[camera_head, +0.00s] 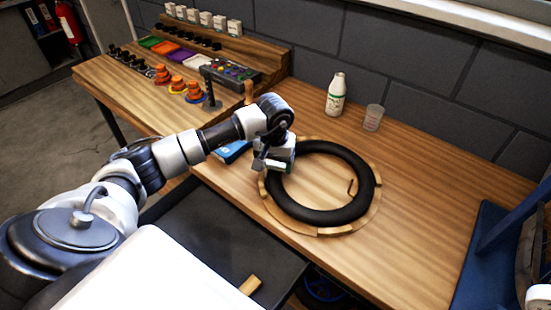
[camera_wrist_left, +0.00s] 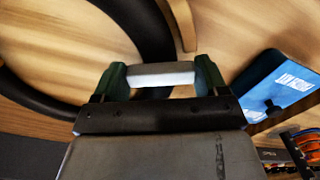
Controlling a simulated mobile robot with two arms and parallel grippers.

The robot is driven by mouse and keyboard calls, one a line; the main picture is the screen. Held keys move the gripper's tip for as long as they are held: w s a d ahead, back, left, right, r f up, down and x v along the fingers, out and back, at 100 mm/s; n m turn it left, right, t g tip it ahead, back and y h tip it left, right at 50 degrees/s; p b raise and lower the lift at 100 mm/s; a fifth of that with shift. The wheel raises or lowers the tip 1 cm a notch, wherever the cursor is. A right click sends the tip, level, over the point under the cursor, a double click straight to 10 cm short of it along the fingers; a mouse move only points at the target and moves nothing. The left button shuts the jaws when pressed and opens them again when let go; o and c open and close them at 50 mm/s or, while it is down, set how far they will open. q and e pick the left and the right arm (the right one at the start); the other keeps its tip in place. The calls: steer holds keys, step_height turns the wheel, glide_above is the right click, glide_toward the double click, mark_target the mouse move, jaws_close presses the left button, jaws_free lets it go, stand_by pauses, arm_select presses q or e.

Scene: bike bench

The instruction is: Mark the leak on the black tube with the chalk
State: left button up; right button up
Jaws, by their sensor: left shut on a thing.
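The black tube (camera_head: 325,214) lies as a ring in a round wooden cradle (camera_head: 372,215) on the bench. Part of it also shows in the left wrist view (camera_wrist_left: 40,98). A short thin brownish piece (camera_head: 352,187) stands inside the ring near its right side. My left gripper (camera_head: 268,163) is over the left part of the ring. In the left wrist view its green fingers (camera_wrist_left: 160,77) are shut on a pale grey-white chalk (camera_wrist_left: 160,68), held crosswise. I cannot tell whether the chalk touches the tube. I see no leak; the gripper hides part of the tube. My right gripper is not in view.
A white bottle (camera_head: 336,95) and a clear cup (camera_head: 373,118) stand behind the ring. A blue packet (camera_head: 232,151) lies left of it, also in the wrist view (camera_wrist_left: 285,85). A blue stand (camera_head: 490,235) is at the right. Bench wood right of the ring is clear.

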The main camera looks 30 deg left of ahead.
arm_select(q)
steer(key=shift+s+d+f, duration=0.1)
steer(key=shift+s+f, duration=0.15)
steer(key=shift+s, duration=0.05)
steer(key=shift+r, duration=0.1)
steer(key=shift+w+r+p, duration=0.1)
steer(key=shift+r+p, duration=1.55)
steer(key=shift+r, duration=1.95)
